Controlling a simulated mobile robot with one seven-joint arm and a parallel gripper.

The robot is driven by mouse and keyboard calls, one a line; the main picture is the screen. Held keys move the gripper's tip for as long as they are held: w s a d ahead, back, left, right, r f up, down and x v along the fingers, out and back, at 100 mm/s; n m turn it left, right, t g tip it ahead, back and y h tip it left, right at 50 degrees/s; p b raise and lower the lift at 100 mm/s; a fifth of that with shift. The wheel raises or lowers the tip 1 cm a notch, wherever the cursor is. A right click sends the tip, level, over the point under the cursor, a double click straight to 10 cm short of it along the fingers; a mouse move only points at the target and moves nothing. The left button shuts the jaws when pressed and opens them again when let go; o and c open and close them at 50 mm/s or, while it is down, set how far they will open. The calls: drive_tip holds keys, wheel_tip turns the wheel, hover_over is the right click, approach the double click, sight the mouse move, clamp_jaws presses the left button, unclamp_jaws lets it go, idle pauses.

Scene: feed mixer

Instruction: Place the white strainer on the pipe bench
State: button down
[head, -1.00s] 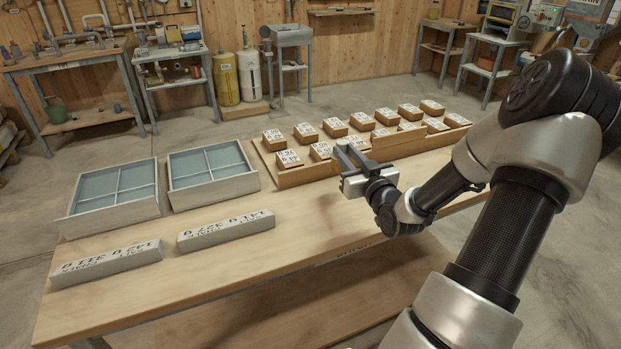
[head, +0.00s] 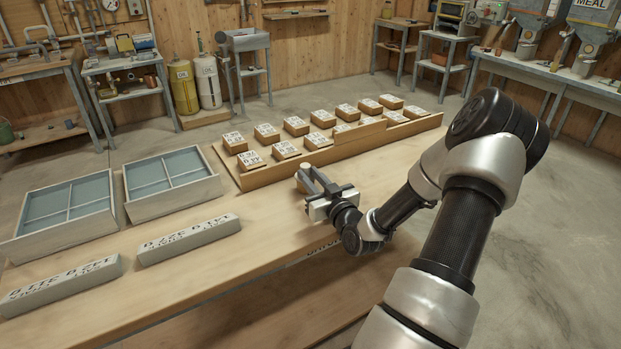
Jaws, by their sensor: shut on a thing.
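My gripper (head: 308,180) is over the long wooden table, in front of the tray of labelled blocks. Its dark fingers are shut on a small pale tan piece (head: 304,171), mostly hidden by the fingers. I cannot tell from its shape whether this is the white strainer. No other strainer can be made out. A bench with grey pipes (head: 12,77) stands at the far left against the wall, cut off by the picture's edge; it looks like the pipe bench.
The long table (head: 290,232) carries two grey divided trays (head: 160,206), two lettered grey bars (head: 188,240) and a wooden tray (head: 233,174) of several labelled blocks. Concrete floor lies between.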

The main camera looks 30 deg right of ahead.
drive_tip(key=shift+f, duration=0.1)
drive_tip(key=c, duration=1.5)
unclamp_jaws()
